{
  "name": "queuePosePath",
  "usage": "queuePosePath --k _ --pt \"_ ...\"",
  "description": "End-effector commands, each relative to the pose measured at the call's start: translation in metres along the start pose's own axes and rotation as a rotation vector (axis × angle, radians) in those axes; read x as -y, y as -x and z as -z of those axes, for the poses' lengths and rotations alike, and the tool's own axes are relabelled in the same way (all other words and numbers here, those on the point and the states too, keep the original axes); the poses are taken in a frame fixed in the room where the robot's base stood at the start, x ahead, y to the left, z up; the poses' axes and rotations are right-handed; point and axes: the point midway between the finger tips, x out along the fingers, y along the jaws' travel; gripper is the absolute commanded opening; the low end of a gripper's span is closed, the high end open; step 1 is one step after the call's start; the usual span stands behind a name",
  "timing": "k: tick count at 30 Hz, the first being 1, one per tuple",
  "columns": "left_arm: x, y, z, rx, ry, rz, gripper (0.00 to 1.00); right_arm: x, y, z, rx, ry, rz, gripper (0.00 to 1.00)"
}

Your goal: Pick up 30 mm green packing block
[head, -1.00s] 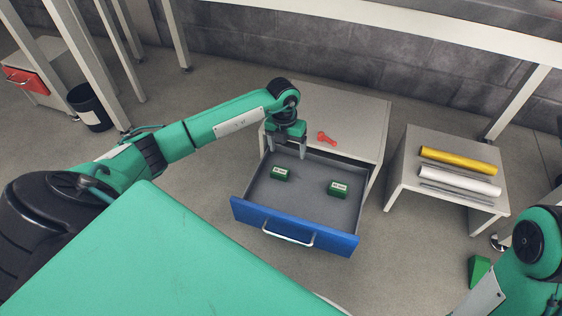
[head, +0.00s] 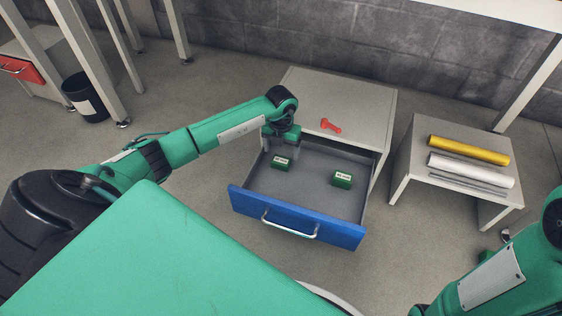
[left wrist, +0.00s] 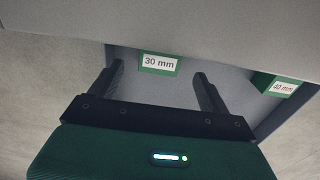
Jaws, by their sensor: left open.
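The 30 mm green packing block (head: 281,162) lies in the open drawer (head: 314,196), on the left side near the back. Its white label reads "30 mm" in the left wrist view (left wrist: 159,68). My left gripper (head: 282,146) is open and points down into the drawer, right by this block. In the left wrist view its two dark fingers (left wrist: 160,75) are spread apart, with the block showing between and beyond their tips. Nothing is held. I cannot tell the exact gap to the block.
A second green block (head: 342,179), labelled 40 mm in the left wrist view (left wrist: 281,86), lies farther right in the drawer. A red part (head: 331,125) lies on the cabinet top (head: 360,108). A side table (head: 425,145) at right bears yellow and white rolls.

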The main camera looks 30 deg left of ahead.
Motion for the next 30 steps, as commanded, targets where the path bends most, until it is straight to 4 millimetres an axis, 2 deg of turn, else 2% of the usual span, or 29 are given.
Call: queuePosePath --k 1,9,19,27,29,30 --pt "0.0 -0.011 0.001 -0.001 -0.001 0.0 0.8 0.001 0.009 0.003 -0.002 0.0 0.0 0.36" --pt "0.0 -0.04 0.002 0.0 0.0 0.0 0.8 0.005 0.027 0.011 -0.01 -0.001 -0.012 0.36" --pt "0.0 -0.042 0.002 0.0 0.0 0.0 0.78 0.007 0.02 0.014 -0.024 -0.007 -0.016 0.36" --pt "0.0 -0.042 0.002 0.0 0.0 0.0 0.25 0.006 0.021 0.013 -0.023 -0.006 -0.015 0.36" --pt "0.0 -0.042 0.002 0.0 0.0 0.0 0.13 0.007 0.022 0.013 -0.022 -0.005 -0.014 0.36" --pt "0.0 -0.041 0.002 0.002 0.0 0.001 0.12 0.007 0.022 0.013 -0.021 -0.005 -0.012 0.36"
